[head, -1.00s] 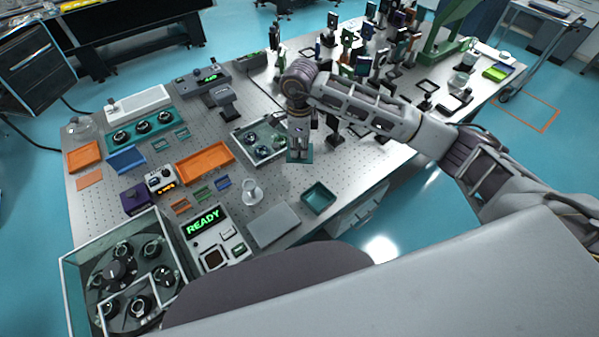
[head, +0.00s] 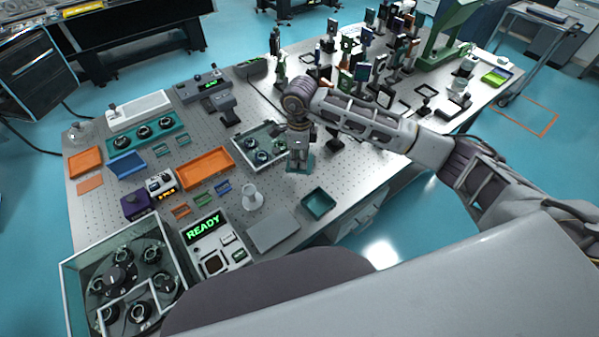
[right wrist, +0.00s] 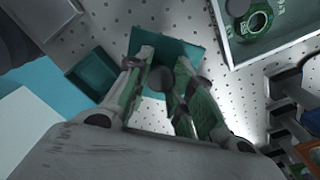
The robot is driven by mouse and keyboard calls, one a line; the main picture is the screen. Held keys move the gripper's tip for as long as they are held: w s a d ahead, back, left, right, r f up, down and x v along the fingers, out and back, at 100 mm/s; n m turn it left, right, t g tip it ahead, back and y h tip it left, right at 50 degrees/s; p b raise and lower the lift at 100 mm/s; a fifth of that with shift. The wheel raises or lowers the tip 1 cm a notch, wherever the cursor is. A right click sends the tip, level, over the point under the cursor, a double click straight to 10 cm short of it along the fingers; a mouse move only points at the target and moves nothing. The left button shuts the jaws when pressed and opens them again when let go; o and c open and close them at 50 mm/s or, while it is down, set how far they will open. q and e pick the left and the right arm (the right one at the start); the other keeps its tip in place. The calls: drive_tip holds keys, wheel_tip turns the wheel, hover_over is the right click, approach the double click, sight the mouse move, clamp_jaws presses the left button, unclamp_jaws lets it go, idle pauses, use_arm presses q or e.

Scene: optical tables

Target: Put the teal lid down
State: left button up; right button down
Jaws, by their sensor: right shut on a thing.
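The teal lid (head: 308,165) is a flat square plate below my right gripper (head: 299,163), just right of the grey tray. In the right wrist view the lid (right wrist: 186,50) lies beyond the fingertips, and its dark round knob sits between the fingers of the gripper (right wrist: 163,82). The right gripper is shut on the lid by this knob. Whether the lid touches the table is hard to tell. A teal open box (head: 319,203) stands nearer the front edge, apart from the lid; it also shows in the right wrist view (right wrist: 92,75). My left gripper is not in view.
The grey tray (head: 240,137) with round parts is close on the lid's left. A white flask-like vessel (head: 252,198) and a grey plate (head: 273,228) lie toward the front. Several optic mounts (head: 361,72) crowd the back. Bare perforated table surrounds the lid.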

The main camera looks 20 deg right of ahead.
sight(300, 178)
drive_tip(key=shift+f, duration=1.9)
drive_tip(key=shift+f+p, duration=0.55)
drive_tip(key=shift+f, duration=1.3)
drive_tip(key=shift+f, duration=0.15)
drive_tip(key=c, duration=1.2)
unclamp_jaws()
drive_tip(key=shift+c, duration=0.2)
drive_tip(key=shift+r, duration=0.2)
wheel_tip(300, 178, up, 12)
drive_tip(key=shift+f+b, duration=0.1)
drive_tip(key=shift+b, duration=1)
